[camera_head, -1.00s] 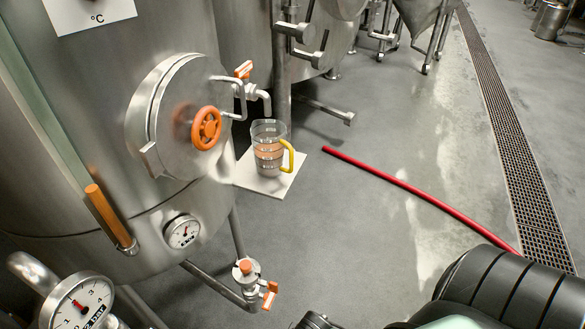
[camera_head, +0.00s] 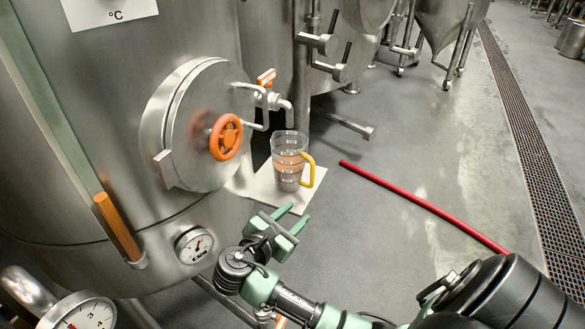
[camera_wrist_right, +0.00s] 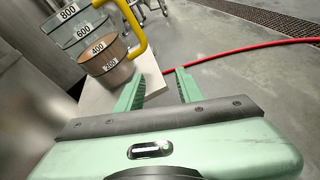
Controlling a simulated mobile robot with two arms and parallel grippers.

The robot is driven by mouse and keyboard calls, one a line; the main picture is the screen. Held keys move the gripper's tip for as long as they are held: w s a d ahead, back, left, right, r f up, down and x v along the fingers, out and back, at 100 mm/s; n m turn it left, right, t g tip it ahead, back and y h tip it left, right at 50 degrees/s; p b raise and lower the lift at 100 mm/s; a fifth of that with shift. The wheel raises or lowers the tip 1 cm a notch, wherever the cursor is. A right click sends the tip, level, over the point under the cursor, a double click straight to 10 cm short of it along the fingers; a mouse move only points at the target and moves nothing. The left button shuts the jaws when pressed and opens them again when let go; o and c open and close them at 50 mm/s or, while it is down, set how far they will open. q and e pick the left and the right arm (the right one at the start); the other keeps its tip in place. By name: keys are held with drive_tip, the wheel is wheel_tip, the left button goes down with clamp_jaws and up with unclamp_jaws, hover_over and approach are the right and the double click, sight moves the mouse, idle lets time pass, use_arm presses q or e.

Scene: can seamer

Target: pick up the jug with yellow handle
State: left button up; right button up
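The clear measuring jug with the yellow handle (camera_head: 289,160) stands upright on a small white shelf (camera_head: 263,197) beside the steel tank. Its handle faces right. My left gripper is not in view.
The tank's round hatch with an orange wheel (camera_head: 225,137) is left of the jug. A tap with an orange lever (camera_head: 267,78) is just behind it. A red hose (camera_head: 420,203) lies on the floor to the right. The floor between hose and shelf is clear.

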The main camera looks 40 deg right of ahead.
sight(311, 170)
wheel_tip(311, 170, up, 7)
drive_tip(key=w+n+h, duration=0.2)
drive_tip(key=h, duration=0.1)
drive_tip(key=shift+h, duration=0.3)
drive_tip(key=p+x, duration=0.1)
drive_tip(key=x, duration=0.7)
drive_tip(key=shift+s+d, duration=0.15)
drive_tip(key=shift+d, duration=0.15)
drive_tip(key=shift+a, duration=0.1)
clamp_jaws()
drive_tip(key=shift+r, duration=0.1)
